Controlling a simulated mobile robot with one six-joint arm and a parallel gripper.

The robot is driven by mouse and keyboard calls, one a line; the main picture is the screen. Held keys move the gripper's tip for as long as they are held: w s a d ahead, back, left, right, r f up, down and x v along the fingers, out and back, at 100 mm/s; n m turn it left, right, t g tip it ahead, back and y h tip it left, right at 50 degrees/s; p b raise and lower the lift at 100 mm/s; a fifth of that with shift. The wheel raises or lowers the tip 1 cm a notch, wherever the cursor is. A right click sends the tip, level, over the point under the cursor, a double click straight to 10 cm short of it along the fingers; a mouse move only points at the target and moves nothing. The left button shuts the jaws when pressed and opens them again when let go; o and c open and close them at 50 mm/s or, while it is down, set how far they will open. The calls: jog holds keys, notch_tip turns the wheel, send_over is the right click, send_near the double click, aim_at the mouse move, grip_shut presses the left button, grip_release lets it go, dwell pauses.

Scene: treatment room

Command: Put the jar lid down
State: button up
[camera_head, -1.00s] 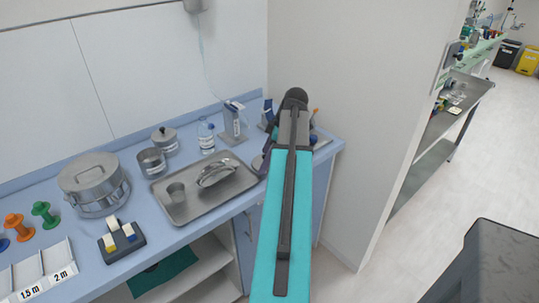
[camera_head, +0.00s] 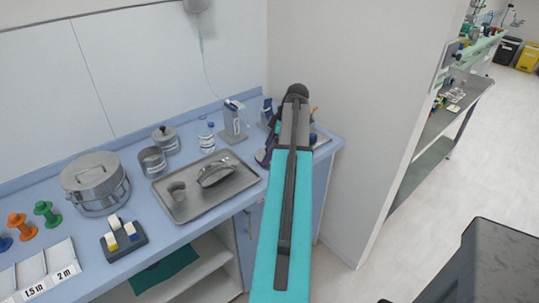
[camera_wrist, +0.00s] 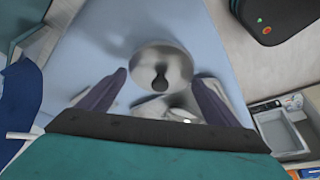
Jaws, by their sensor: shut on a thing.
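The jar lid (camera_wrist: 161,62) is a round, shiny metal disc with a dark knob in the wrist view. In the head view my gripper (camera_head: 264,156) is mostly hidden by my arm, over the right end of the counter, and the lid is not visible there. An open metal jar (camera_head: 152,162) stands left of the tray, with a lidded jar (camera_head: 165,138) behind it.
A metal tray (camera_head: 189,213) with a cup and a curved dish lies left of my arm. A bottle (camera_head: 206,137) and a grey dispenser (camera_head: 233,124) stand behind it. A large pot (camera_head: 94,182) is further left. A wall closes the counter's right end.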

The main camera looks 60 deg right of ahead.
jog(key=shift+f+p, duration=0.6)
jog(key=shift+f, duration=1)
jog(key=shift+f, duration=0.1)
jog(key=o, duration=1)
jog(key=shift+r, duration=0.25)
jog(key=shift+b+v, duration=1.25)
jog(key=shift+v, duration=4.65)
